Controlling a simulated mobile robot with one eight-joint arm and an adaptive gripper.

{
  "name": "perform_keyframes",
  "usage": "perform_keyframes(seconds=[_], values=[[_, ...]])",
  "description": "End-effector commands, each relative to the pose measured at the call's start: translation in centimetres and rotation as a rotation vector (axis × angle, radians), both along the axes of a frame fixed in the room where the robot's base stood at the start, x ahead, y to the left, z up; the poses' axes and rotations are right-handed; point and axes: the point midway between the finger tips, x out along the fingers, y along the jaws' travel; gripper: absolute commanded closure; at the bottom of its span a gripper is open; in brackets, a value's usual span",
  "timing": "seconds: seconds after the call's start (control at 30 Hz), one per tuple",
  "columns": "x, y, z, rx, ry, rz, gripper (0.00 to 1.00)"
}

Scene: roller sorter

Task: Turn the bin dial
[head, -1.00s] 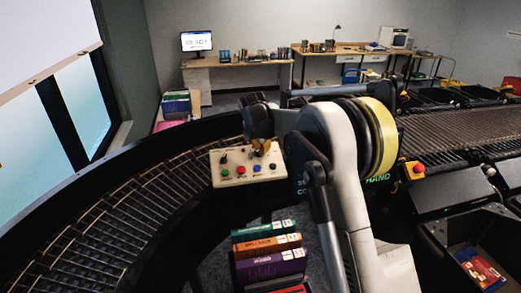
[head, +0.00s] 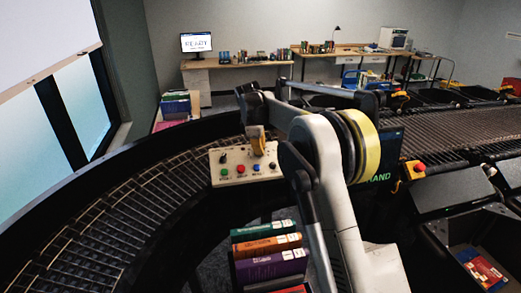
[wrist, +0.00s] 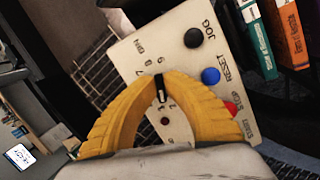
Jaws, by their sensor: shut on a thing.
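The pale control panel (head: 216,179) stands in front of the curved roller conveyor. In the wrist view the panel (wrist: 135,50) is tilted, with a number scale and the word BIN. The bin dial (wrist: 162,92), small and black with a light mark, sits between the tips of my gripper (wrist: 161,80). The yellow fingers are closed on it and hide part of its scale. In the head view my gripper (head: 257,140) is over the back of the panel, and the dial is hidden behind the fingers.
A red emergency button (head: 419,168) is at the right. A monitor (head: 196,42) stands behind.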

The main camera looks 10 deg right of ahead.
Motion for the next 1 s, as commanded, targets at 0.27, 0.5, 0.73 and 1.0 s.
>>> perform_keyframes(seconds=[0.27, 0.5, 0.73, 1.0], values=[[-0.11, -0.01, -0.07, 0.089, 0.002, -0.247, 1.00], [-0.19, 0.07, -0.11, 0.167, 0.002, -0.461, 1.00], [-0.24, 0.18, -0.13, 0.242, 0.002, -0.666, 1.00], [-0.33, 0.25, -0.14, 0.329, 0.002, -0.907, 1.00]])
